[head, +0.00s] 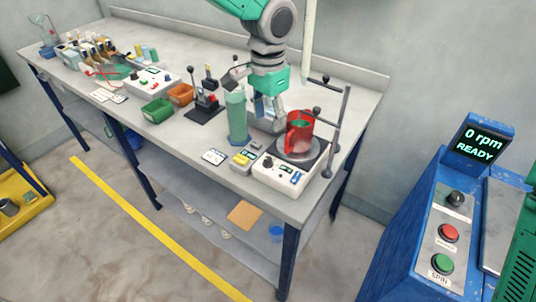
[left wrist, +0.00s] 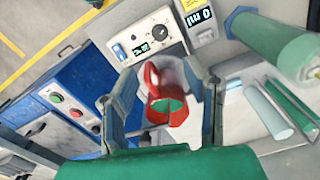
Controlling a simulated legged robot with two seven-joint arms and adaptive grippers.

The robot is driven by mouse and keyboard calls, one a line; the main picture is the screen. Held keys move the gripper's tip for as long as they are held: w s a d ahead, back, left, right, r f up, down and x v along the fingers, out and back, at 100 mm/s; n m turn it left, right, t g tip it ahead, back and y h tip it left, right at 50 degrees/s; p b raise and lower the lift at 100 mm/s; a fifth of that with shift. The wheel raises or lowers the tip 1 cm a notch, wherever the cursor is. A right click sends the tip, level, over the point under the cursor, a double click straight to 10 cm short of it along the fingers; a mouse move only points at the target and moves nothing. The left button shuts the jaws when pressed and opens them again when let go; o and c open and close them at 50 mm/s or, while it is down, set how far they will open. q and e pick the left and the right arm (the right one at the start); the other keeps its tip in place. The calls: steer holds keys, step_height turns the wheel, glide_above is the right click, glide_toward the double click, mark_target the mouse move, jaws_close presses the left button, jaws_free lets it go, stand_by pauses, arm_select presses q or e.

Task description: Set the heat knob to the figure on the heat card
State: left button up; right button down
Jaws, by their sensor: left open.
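A white hotplate (head: 287,181) stands at the bench's front right corner; in the left wrist view its panel (left wrist: 128,36) faces up the picture. Its dark heat knob (head: 268,162) is at the panel's left end; it shows in the left wrist view (left wrist: 161,32). The knob's setting is too small to read. I cannot tell which card is the heat card. My right gripper is out of view.
A green cylinder (head: 237,118), a yellow-topped box (head: 244,158) and a white card (head: 214,157) are left of the hotplate. A metal stand (head: 338,130) rises at its right. A blue machine reading 0 rpm READY (head: 479,145) stands right of the bench.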

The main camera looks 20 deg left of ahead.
mark_target(268, 158)
arm_select(q)
step_height(268, 158, down, 14)
steer(key=shift+r+p, duration=0.25)
steer(key=shift+p, duration=0.25)
jaws_close()
